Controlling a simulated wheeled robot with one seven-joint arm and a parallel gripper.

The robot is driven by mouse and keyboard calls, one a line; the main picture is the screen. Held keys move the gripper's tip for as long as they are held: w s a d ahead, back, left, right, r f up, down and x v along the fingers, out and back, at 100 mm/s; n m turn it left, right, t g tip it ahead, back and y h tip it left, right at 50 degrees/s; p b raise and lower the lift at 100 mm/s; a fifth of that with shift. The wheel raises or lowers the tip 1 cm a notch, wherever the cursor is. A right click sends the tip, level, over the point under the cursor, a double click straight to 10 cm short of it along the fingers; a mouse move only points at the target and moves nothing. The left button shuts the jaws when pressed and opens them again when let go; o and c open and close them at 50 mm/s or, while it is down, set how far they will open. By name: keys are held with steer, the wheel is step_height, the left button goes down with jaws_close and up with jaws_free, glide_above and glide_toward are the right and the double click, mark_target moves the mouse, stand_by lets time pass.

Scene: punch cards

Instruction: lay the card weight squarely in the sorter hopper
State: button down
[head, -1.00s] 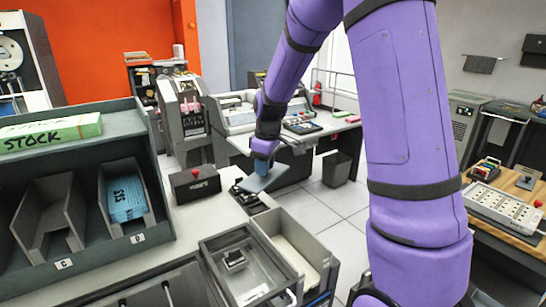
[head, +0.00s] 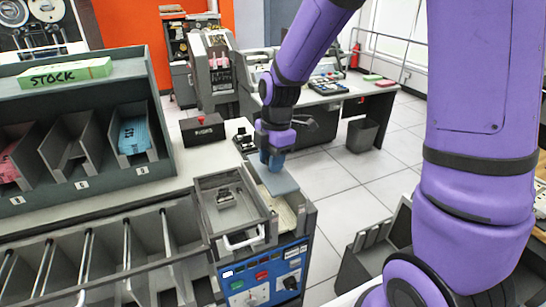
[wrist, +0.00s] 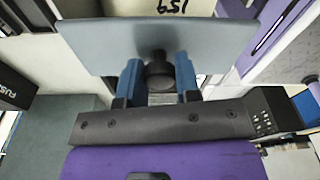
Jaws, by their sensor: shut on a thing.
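The card weight is a flat blue-grey plate (head: 279,182) with a dark knob (wrist: 160,76) that shows in the wrist view. My gripper (head: 271,162) is shut on the knob, its blue fingers (wrist: 158,82) on either side of it. The plate hangs over the sorter hopper (head: 308,214), the grey open box at the machine's right end, and looks apart from it. Pale cards (head: 286,213) lie in the hopper, partly hidden by the plate. In the wrist view a cream card (wrist: 172,10) with handwriting shows past the plate's edge.
Left of the hopper is a grey-framed tray (head: 213,207) with a small dark object in it. A blue control panel (head: 265,278) is below. A black box (head: 202,131) with a red button stands behind. Card racks (head: 100,165) are at left. Floor lies right.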

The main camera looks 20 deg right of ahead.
steer(key=shift+f, duration=0.15)
steer(key=shift+f, duration=1.35)
steer(key=shift+f, duration=0.2)
steer(key=shift+f, duration=3.85)
steer(key=c, duration=0.7)
jaws_free()
steer(key=shift+c, duration=0.2)
